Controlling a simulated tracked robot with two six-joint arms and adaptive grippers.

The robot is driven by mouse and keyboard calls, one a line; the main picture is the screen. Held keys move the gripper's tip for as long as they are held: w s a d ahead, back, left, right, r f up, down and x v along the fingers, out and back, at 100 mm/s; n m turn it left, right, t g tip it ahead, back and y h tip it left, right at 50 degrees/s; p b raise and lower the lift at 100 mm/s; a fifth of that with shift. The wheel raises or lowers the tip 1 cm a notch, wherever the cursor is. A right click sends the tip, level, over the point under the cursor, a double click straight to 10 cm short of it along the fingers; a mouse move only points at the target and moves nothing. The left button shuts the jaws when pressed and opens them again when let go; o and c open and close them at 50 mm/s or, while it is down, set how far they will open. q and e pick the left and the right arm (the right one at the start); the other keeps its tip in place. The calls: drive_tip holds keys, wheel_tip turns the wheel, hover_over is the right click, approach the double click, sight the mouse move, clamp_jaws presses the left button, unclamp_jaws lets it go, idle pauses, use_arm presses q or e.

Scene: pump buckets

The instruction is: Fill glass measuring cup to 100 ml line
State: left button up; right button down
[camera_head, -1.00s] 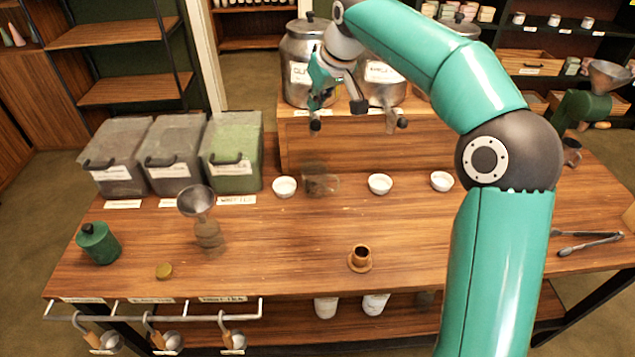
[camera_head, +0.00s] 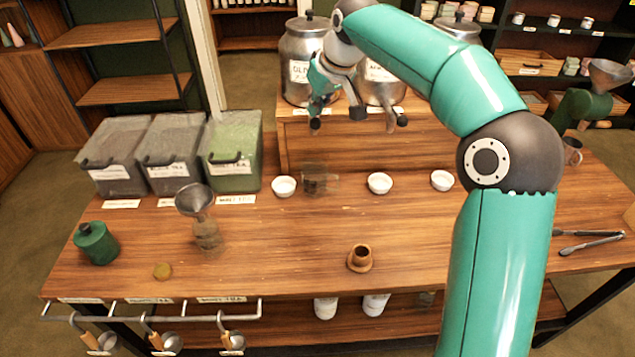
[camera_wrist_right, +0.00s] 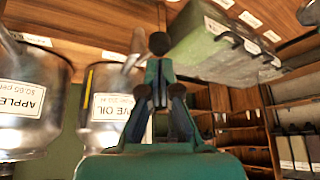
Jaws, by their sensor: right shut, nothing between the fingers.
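A clear glass vessel (camera_head: 320,182), seemingly the measuring cup, stands on the table between white bowls. Its markings and contents are too small to tell. My right gripper (camera_head: 322,98) is in front of the metal drums, above and apart from the glass vessel. In the right wrist view its fingers (camera_wrist_right: 159,70) are together and hold nothing. A drum labelled as olive oil (camera_head: 300,68) and another drum (camera_head: 380,82) are beside the gripper. The olive oil drum also shows in the right wrist view (camera_wrist_right: 105,85). Whether the gripper touches a tap is unclear. My left gripper is out of view.
Lidded bins (camera_head: 232,150) stand at the left. A funnel on a bottle (camera_head: 205,230), a green canister (camera_head: 97,243) and a wooden piece (camera_head: 360,258) stand on the table. Tongs (camera_head: 590,242) lie at the right. The middle front is mostly clear.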

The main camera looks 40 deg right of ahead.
drive_tip(key=shift+f, duration=0.1)
drive_tip(key=shift+f, duration=0.4)
idle(0.3)
drive_tip(key=shift+f+b, duration=0.3)
drive_tip(key=shift+b, duration=0.1)
drive_tip(key=shift+s+f+b, duration=0.1)
drive_tip(key=shift+f+b, duration=0.2)
drive_tip(key=shift+f, duration=0.1)
drive_tip(key=shift+a, duration=0.1)
